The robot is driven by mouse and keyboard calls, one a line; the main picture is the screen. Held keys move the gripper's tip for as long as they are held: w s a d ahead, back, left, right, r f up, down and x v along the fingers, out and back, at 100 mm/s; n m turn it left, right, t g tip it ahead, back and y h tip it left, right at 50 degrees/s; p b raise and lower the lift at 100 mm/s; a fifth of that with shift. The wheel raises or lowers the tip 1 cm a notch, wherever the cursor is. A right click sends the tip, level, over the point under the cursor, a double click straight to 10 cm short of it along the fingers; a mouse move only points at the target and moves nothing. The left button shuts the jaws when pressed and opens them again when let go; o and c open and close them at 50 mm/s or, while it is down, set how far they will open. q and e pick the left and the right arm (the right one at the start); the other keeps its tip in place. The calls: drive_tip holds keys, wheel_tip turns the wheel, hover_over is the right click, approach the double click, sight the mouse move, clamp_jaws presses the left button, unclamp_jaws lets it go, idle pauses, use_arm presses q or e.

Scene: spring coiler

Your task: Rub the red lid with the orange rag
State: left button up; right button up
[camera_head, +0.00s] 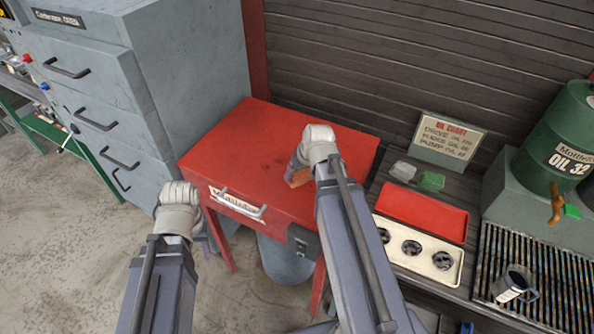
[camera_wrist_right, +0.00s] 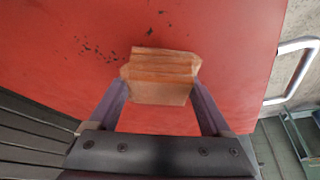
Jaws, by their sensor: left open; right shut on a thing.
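The red lid (camera_head: 245,140) is the flat top of a red box-like stand. It fills most of the right wrist view (camera_wrist_right: 225,35), with dark specks scattered beyond the rag. My right gripper (camera_head: 292,172) is over the right part of the lid, shut on the folded orange rag (camera_wrist_right: 160,75). The rag is at the lid's surface; whether it presses on it I cannot tell. In the head view the rag (camera_head: 299,178) is partly hidden by my right wrist. My left gripper (camera_head: 205,243) is open and empty, low in front of the stand's left corner, mostly hidden by its wrist.
A handle (camera_head: 240,204) and latch are on the lid's front side. A grey drawer cabinet (camera_head: 110,90) stands left. On the right bench are a red tray (camera_head: 425,212), a white holder with round parts (camera_head: 440,262), an oil sign (camera_head: 448,138) and a green oil drum (camera_head: 570,135).

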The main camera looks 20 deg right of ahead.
sight(270, 161)
drive_tip(key=shift+w+d, duration=0.4)
drive_tip(key=shift+d, duration=0.35)
drive_tip(key=shift+w+a+r, duration=0.1)
drive_tip(key=shift+w+a, duration=1.05)
drive_tip(key=shift+w, duration=0.25)
drive_tip(key=shift+w, duration=0.1)
drive_tip(key=shift+w+a, duration=1)
drive_tip(key=shift+w, duration=0.2)
drive_tip(key=shift+w+a, duration=0.15)
drive_tip(key=shift+a, duration=0.05)
drive_tip(key=shift+w, duration=0.1)
drive_tip(key=shift+w+a, duration=0.55)
drive_tip(key=shift+w, duration=0.15)
drive_tip(key=shift+w+a, duration=0.5)
drive_tip(key=shift+w, duration=0.2)
